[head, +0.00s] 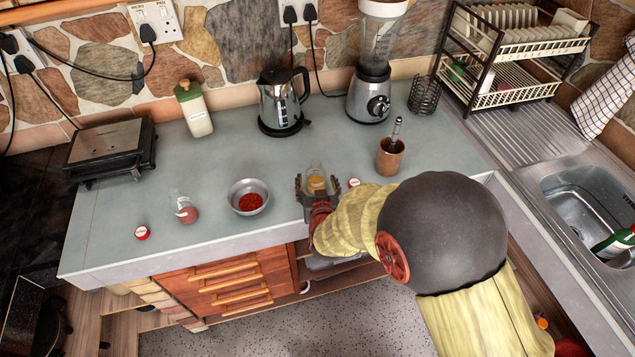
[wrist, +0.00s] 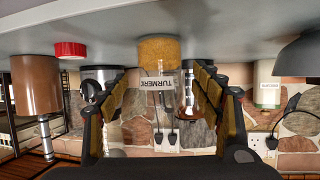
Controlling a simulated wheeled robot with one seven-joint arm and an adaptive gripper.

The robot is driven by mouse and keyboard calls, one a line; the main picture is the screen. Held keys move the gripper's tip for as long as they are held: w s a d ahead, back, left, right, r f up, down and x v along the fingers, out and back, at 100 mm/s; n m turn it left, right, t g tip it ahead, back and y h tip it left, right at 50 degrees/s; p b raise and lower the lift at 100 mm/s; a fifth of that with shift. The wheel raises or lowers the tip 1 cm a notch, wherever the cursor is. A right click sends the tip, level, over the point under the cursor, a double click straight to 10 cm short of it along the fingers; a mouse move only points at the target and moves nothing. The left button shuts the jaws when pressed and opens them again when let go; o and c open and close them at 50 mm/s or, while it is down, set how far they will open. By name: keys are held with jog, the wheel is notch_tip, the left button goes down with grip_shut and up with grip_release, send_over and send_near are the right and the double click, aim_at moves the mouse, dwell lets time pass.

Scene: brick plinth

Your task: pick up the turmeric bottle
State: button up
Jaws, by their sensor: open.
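The turmeric bottle (head: 317,184) is a small clear bottle with orange-yellow powder in it, upright on the grey counter. In the wrist view, which is upside down, the bottle (wrist: 157,88) shows its white TURMERIC label facing me. My gripper (head: 317,192) is open at the counter's front side, with a finger on each side of the bottle in the picture. In the wrist view my gripper (wrist: 162,80) frames the bottle between its dark fingers. I see no finger clearly touching it. My gripper hides the bottle's lower front in the head view.
A red lid (head: 354,183) and a brown pot (head: 390,157) with a utensil stand right of the bottle. A metal bowl (head: 243,187) of red powder and another small jar (head: 186,212) are left. A kettle (head: 282,101) and blender (head: 370,94) stand behind.

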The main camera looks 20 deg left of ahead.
jog(key=shift+x, duration=1.25)
jog(key=c, duration=0.3)
jog(key=shift+r, duration=0.1)
jog(key=c, duration=1.1)
